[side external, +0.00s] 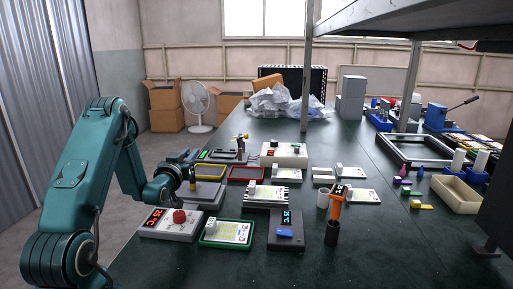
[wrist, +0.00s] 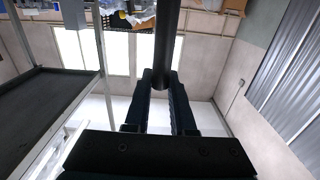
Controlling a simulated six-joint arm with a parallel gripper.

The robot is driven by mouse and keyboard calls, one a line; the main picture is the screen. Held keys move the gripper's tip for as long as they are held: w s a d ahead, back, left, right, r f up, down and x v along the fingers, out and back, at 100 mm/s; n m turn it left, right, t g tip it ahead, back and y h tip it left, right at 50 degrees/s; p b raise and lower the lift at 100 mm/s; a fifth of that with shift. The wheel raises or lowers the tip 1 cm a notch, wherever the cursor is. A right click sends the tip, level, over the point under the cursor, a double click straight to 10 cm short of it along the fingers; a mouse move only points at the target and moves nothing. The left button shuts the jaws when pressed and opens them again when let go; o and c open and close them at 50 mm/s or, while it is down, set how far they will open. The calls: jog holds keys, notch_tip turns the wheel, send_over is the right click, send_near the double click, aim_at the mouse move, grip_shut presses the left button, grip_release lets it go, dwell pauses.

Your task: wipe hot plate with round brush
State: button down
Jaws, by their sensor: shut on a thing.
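My gripper (side external: 187,172) is at the end of the teal arm, left of the middle in the side external view. In the wrist view, my gripper (wrist: 162,82) is shut on a dark round rod (wrist: 167,45), which looks like the round brush's handle. In the side view a small brownish tip (side external: 193,186) shows just below the jaws, probably the brush head. Under it is a low grey flat-topped unit (side external: 211,192), which looks like the hot plate. Whether the tip touches it I cannot tell. The wrist view does not show the plate.
A unit with a red knob and lit display (side external: 158,224) stands in front. A shelf post (side external: 306,90) rises behind.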

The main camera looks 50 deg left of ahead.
notch_tip(320, 180, up, 8)
jog(key=s+a, duration=0.1)
jog(key=shift+s+a, duration=0.3)
jog(key=shift+s, duration=0.05)
dwell(0.4)
dwell(0.4)
